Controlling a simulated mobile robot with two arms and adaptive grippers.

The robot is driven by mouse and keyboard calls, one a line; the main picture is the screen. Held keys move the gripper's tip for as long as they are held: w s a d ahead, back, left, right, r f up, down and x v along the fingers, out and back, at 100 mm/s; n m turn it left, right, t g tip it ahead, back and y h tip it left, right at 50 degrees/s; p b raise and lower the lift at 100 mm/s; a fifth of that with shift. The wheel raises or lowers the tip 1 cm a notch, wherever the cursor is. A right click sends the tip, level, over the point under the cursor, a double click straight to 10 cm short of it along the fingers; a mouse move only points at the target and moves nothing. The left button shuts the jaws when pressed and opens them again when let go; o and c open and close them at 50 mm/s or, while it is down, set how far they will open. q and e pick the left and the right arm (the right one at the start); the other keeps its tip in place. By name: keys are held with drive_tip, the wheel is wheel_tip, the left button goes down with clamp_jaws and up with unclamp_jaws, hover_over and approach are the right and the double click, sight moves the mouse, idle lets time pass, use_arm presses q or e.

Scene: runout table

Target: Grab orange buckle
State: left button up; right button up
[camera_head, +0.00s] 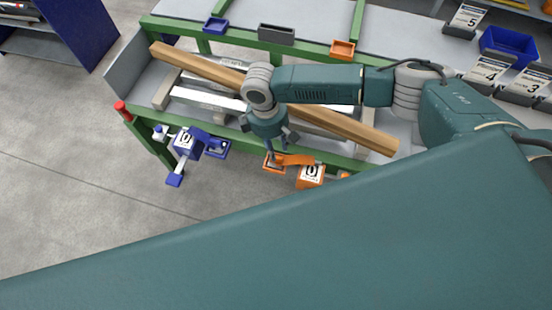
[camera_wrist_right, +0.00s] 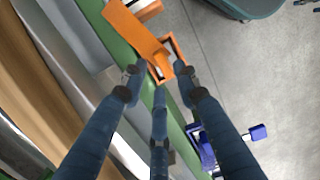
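The orange buckle (camera_head: 296,160) is on the green front rail of the runout table, with a flat strap-like lever, a small square frame and a block with a white label. In the right wrist view, the orange buckle's lever (camera_wrist_right: 138,32) runs from upper left toward the middle. My right gripper (camera_head: 278,152) points down over the left end of the buckle. In the right wrist view, my right gripper's fingers (camera_wrist_right: 158,75) are spread, with the frame end of the buckle between or just beyond their tips. I cannot tell whether they touch it. My left gripper is not in view.
A blue buckle (camera_head: 190,145) is on the same rail to the left. A long wooden beam (camera_head: 340,128) and metal bars lie on the table under my right arm. Small blue, grey and orange trays (camera_head: 342,49) line the far rail. Floor in front is clear.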

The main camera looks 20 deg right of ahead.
sight(277, 156)
drive_tip(key=shift+s+d+f+p, duration=0.1)
drive_tip(key=shift+f+p, duration=0.1)
drive_tip(key=shift+f, duration=1.25)
drive_tip(key=shift+d+f+p, duration=0.1)
drive_tip(key=shift+f+p, duration=0.1)
drive_tip(key=shift+f, duration=1.25)
clamp_jaws()
